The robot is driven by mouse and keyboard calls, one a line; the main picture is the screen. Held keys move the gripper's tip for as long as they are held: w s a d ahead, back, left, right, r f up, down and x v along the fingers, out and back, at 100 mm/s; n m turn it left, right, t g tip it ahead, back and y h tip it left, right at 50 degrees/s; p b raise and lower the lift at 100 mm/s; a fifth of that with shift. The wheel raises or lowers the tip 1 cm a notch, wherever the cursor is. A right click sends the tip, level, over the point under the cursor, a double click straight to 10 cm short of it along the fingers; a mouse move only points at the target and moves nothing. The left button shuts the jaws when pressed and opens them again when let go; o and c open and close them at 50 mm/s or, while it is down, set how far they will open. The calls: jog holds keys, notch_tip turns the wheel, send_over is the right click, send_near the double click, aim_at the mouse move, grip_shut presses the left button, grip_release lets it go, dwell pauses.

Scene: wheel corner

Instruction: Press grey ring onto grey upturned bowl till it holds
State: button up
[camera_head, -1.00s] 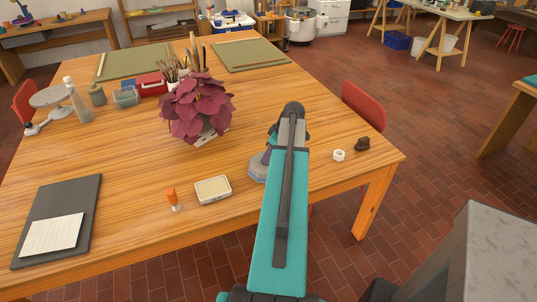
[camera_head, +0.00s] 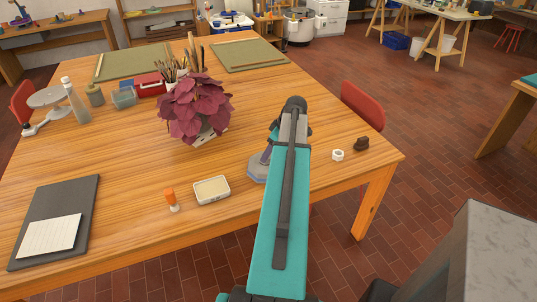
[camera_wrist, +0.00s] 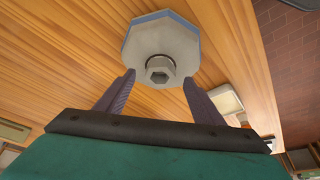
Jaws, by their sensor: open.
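A grey eight-sided piece, apparently the upturned bowl (camera_wrist: 160,30), stands on the wooden table. It also shows in the head view (camera_head: 257,172), partly hidden by my arm. A paler grey round piece with a hexagonal opening, apparently the grey ring (camera_wrist: 160,68), is at its middle. I cannot tell how firmly it sits there. My gripper (camera_wrist: 158,77) is open and empty; its two fingers point towards the bowl, one on each side of the ring and apart from it. In the head view my gripper (camera_head: 268,155) is just above the bowl, mostly behind my arm.
A shallow pale tray (camera_head: 212,190) and an orange-handled tool (camera_head: 172,200) lie left of the bowl. A small white ring-shaped piece (camera_head: 338,155) and a dark lump (camera_head: 361,144) lie to the right. A purple-leaved plant (camera_head: 195,105) stands behind. The table's front edge is near.

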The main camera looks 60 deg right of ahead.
jog(key=b+v, duration=0.2)
jog(key=v, duration=0.9)
jog(key=shift+a+r, duration=0.1)
jog(key=shift+r, duration=0.05)
dwell(0.4)
